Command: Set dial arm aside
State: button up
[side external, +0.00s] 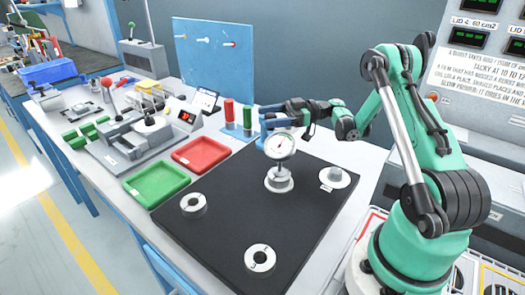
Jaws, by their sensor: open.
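A round white dial gauge (280,145) stands upright over a pale ring-shaped base (278,181) on the black mat. I take it for the dial arm. My gripper (265,125) is at the end of the green arm, reaching in from the right. It is open, close behind and above the dial's upper left. The dial hides part of this area, so I cannot tell whether a finger touches it. Nothing shows held in the jaws.
The black mat (225,225) also bears two ring parts (193,204) (260,259) and a pale disc (335,178). Green (156,184) and red (201,154) trays lie left of it. Red and green cylinders (229,111) (247,118) stand behind. The mat between the parts is bare.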

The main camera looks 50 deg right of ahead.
jog(key=shift+x, duration=1.1)
grip_shut()
dwell(0.6)
